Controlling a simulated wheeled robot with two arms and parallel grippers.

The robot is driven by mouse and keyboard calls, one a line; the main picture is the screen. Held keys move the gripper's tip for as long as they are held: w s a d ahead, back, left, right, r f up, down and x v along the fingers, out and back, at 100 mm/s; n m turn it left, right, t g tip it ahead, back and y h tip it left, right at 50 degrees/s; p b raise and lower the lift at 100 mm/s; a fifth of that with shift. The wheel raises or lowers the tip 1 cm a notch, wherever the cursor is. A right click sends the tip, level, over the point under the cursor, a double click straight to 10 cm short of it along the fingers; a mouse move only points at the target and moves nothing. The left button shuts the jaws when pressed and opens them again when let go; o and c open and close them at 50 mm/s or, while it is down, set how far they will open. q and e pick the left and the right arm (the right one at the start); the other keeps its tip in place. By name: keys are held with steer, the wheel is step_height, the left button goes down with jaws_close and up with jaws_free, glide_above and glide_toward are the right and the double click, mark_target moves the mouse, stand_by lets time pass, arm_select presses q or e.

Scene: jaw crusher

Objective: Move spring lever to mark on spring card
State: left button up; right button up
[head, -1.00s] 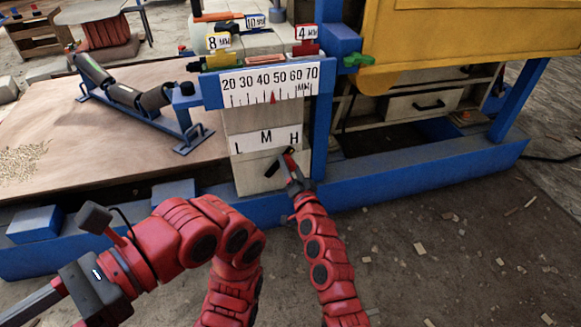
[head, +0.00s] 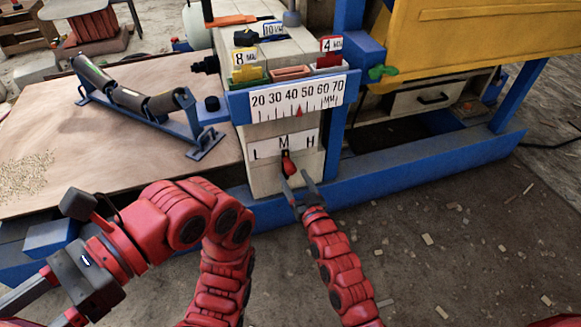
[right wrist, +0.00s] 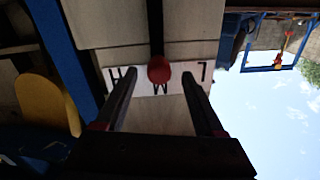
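The spring lever (head: 288,163) has a red knob and stands roughly upright on the pale block, just under the M of the spring card. The white spring card (head: 262,149) reads L, M, H. My right gripper (head: 298,181) is open just below and in front of the lever, apart from it. In the right wrist view the red knob (right wrist: 160,70) shows between the spread fingers, with the card (right wrist: 142,85) upside down behind. My left gripper (head: 45,293) is at the lower left edge, partly cut off, far from the lever.
A ruler card (head: 270,98) with a red pointer between 40 and 50 sits above on a blue frame. Labelled 8, 10 and 4 MM cards stand on top. A blue beam (head: 400,170) runs below; a roller frame (head: 130,100) lies left.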

steer(key=p+v, duration=0.5)
steer(key=v, duration=0.8)
steer(key=s+d+r+t+h+p, duration=0.1)
steer(key=d+r+t+p, duration=0.1)
steer(key=r+p, duration=0.5)
steer(key=s+d+r+m+t+p, duration=0.1)
steer(key=d+r+t+p, duration=0.2)
steer(key=r+p, duration=0.4)
step_height(320, 180, up, 9)
steer(key=shift+s+d+f+h, duration=0.1)
steer(key=shift+s+d+h, duration=0.2)
steer(key=shift+d+h, duration=0.15)
